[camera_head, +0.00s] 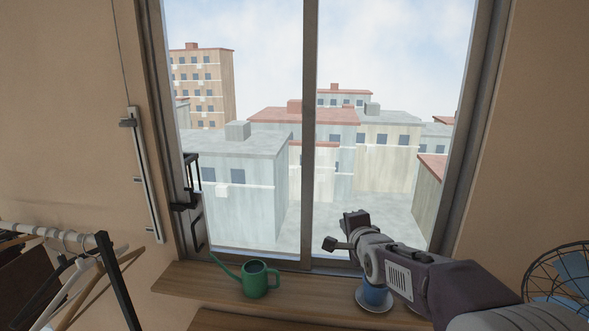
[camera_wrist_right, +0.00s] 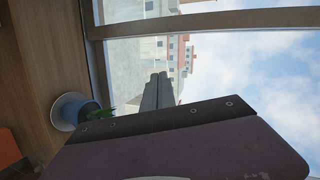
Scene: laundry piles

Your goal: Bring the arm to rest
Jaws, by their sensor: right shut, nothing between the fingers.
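My right arm reaches in from the lower right in the head view. Its gripper (camera_head: 344,232) is raised in front of the window, above the sill. In the right wrist view the two dark fingers of this gripper (camera_wrist_right: 156,78) lie together with nothing between them, pointing toward the window pane. My left gripper and arm are not in view.
The wooden sill (camera_head: 310,288) holds a green watering can (camera_head: 255,281) and a blue pot (camera_head: 377,297) on a saucer, partly hidden beneath my right arm. A clothes rack (camera_head: 110,275) stands at left, a fan (camera_head: 565,275) at right. The window frame (camera_head: 310,130) is close.

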